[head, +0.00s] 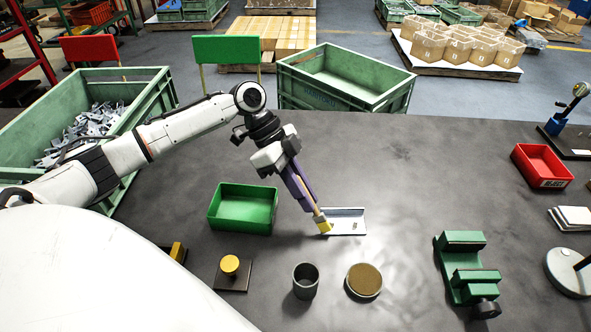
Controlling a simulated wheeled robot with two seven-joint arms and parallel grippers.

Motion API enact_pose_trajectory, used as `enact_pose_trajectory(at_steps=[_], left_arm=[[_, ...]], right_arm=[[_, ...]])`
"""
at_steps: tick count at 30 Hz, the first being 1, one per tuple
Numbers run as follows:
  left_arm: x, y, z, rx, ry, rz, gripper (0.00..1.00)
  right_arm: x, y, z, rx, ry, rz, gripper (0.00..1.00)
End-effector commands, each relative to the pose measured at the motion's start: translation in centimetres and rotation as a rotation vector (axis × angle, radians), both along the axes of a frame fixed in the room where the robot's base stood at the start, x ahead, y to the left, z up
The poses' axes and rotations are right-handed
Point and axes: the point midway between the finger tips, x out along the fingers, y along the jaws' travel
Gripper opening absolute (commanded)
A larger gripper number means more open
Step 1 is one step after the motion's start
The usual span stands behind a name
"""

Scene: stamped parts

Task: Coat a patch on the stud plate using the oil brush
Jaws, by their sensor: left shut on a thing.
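The stud plate (348,213) is a small silver piece with a raised back edge and small dark marks on it, lying on the dark table. My left gripper (302,192), with purplish fingers, is shut on the oil brush (324,226) and points down and to the right. The brush is tilted, and its yellow tip is over the left end of the plate. I cannot tell whether the tip touches the plate. The fingers hide most of the brush handle. My right gripper is not in view.
A green tray (214,221) stands left of the plate. A grey cup (306,287), a round brown-topped dish (364,280) and a yellow-knobbed block (236,279) stand in front. A green vise (455,270) and red bin (528,158) are right.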

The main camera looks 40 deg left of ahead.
Motion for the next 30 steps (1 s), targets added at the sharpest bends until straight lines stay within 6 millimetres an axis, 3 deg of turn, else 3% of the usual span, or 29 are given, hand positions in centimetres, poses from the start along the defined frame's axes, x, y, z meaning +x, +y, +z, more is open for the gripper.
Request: enact_pose_trajectory(at_steps=[3, 6, 11, 30], left_arm=[[-0.1, 0.6, 0.2, 0.0, 0.003, -0.002, 0.0], [0.0, 0.6, 2.3, 0.001, -0.003, -0.005, 0.0], [0.0, 0.5, 3.5, 0.0, 0.0, -0.005, 0.0], [0.1, 0.3, 7.8, 0.001, 0.0, -0.007, 0.0]], right_arm=[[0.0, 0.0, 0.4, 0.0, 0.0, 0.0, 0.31], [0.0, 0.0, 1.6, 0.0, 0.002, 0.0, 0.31], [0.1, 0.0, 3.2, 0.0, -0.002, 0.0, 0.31], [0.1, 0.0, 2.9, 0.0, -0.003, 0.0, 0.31]])
